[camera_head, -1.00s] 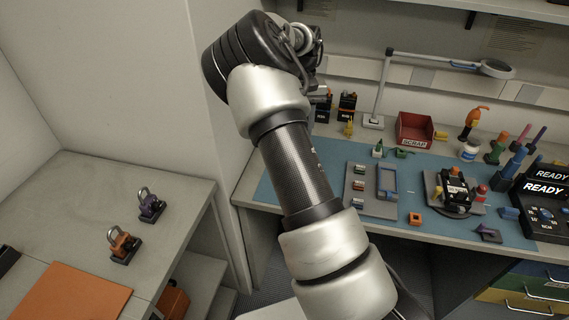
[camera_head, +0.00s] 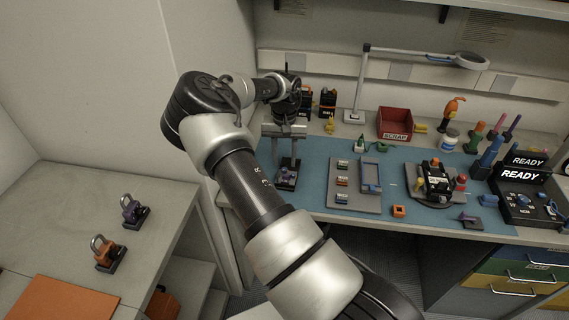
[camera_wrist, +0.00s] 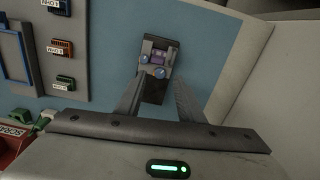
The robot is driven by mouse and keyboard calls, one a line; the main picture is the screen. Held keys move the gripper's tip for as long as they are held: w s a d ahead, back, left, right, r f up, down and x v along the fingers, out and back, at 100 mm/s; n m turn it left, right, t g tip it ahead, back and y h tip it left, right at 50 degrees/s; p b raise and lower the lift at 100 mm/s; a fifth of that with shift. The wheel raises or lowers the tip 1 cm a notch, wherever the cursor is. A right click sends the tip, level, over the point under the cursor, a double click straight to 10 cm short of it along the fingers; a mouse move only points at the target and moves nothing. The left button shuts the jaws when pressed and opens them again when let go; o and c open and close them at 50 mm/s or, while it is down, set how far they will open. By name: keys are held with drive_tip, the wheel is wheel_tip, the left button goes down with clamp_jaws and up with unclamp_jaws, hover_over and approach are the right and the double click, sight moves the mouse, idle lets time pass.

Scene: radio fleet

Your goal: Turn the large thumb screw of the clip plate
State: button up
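A dark plate, which looks like the clip plate (camera_head: 287,175), lies at the left end of the blue mat. In the wrist view the clip plate (camera_wrist: 153,92) carries a purple block and small round knobs. The larger-looking knob (camera_wrist: 160,72), likely the large thumb screw, is on the side nearer my gripper. My gripper (camera_head: 286,150) points down over the plate. In the wrist view its two fingers (camera_wrist: 158,84) are apart, with the plate showing between and beyond them. Nothing is held. The height of the fingertips above the plate is unclear.
A grey board (camera_head: 350,202) with small coloured blocks lies to the right. A red scrap bin (camera_head: 394,123), a lamp (camera_head: 355,115) and radios (camera_head: 327,102) stand behind. Two clamp-like items (camera_head: 108,253) sit on the left counter. The mat around the plate is mostly clear.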

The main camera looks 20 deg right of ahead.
sight(285, 169)
drive_tip(key=shift+f, duration=1.4)
clamp_jaws()
drive_tip(key=shift+s+f+m+b, duration=0.1)
drive_tip(key=shift+f+m+b, duration=0.05)
drive_tip(key=shift+m+b, duration=0.55)
